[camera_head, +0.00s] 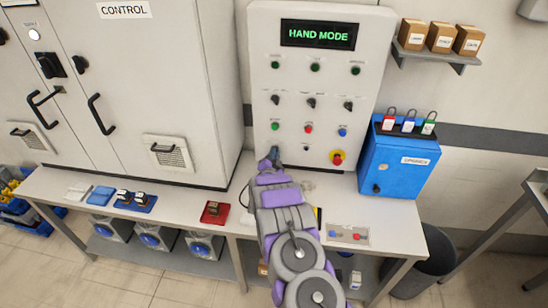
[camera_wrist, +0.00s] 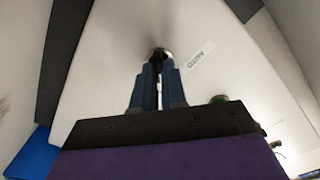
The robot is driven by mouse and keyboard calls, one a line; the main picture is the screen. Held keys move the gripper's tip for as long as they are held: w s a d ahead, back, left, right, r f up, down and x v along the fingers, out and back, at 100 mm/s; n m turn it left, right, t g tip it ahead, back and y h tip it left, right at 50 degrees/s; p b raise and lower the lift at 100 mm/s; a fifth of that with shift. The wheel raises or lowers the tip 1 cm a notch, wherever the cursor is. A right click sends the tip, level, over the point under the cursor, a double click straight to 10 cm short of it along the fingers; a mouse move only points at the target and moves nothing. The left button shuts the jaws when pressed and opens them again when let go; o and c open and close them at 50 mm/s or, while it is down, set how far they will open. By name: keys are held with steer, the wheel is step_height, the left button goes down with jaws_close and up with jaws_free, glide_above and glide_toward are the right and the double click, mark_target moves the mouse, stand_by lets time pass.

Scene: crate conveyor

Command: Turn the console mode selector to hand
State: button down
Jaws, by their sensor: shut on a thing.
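The console (camera_head: 261,50) stands upright on the bench, and its display (camera_head: 318,34) reads HAND MODE in green. My gripper (camera_head: 273,156) is at the lower left of the console face. In the wrist view my gripper (camera_wrist: 157,72) is shut on a small dark selector knob (camera_wrist: 158,53) at the panel. An AUTO label (camera_wrist: 200,54) shows upside down beside the knob. The fingers cover most of the knob, so its exact angle is hard to tell. In the head view my gripper hides the knob.
The console also carries several knobs, buttons and a red emergency stop (camera_head: 337,157). A blue box (camera_head: 399,165) with padlocks stands to the right. A grey control cabinet (camera_head: 170,75) stands to the left. Small items and a red block (camera_head: 215,212) lie on the bench (camera_head: 185,221).

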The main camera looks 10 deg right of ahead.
steer(key=shift+f+m, duration=0.25)
steer(key=shift+m, duration=0.05)
stand_by(0.4)
steer(key=c, duration=1.2)
jaws_free()
steer(key=shift+r, duration=0.15)
steer(key=shift+s+a, duration=0.1)
steer(key=p+v, duration=0.3)
steer(key=v, duration=1.4)
